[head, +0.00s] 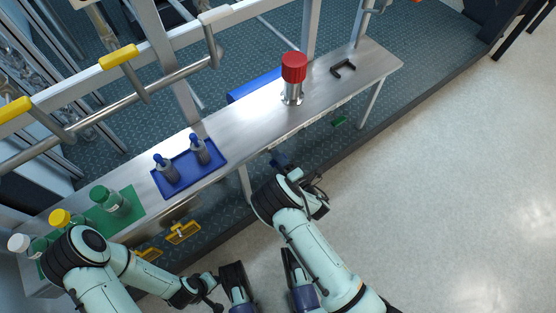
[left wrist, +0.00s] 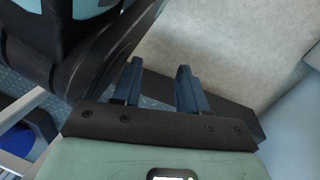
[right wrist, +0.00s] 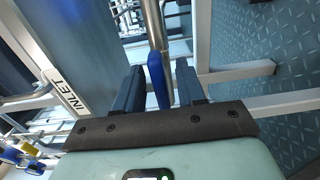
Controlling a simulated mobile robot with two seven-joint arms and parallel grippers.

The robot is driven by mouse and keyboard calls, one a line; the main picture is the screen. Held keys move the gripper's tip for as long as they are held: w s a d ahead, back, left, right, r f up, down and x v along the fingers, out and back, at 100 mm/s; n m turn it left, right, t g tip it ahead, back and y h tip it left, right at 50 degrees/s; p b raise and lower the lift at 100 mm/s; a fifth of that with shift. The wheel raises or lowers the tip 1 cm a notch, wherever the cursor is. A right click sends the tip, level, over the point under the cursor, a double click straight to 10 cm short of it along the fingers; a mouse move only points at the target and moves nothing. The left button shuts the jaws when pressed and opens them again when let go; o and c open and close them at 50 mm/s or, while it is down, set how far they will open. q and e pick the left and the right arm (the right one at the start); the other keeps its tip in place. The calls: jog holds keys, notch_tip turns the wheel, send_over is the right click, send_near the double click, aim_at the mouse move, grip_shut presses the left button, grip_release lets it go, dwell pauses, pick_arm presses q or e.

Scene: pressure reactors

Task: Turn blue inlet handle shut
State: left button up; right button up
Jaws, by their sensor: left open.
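The blue inlet handle (right wrist: 155,78) shows in the right wrist view as a blue sleeve on a metal lever, beside a white beam marked INLET (right wrist: 66,92). My right gripper (right wrist: 156,70) is open around it, one finger on each side, with narrow gaps visible. My left gripper (left wrist: 158,82) is open and empty in the left wrist view, over the floor and away from the handle.
A steel bench (head: 240,124) carries a blue tray (head: 211,168) with two bottles, a green mat (head: 128,212) and a red-capped vessel (head: 293,75). A green handle (head: 338,122) and a yellow handle (head: 183,232) sit under its front edge. Floor on the right is clear.

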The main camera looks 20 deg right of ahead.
grip_shut()
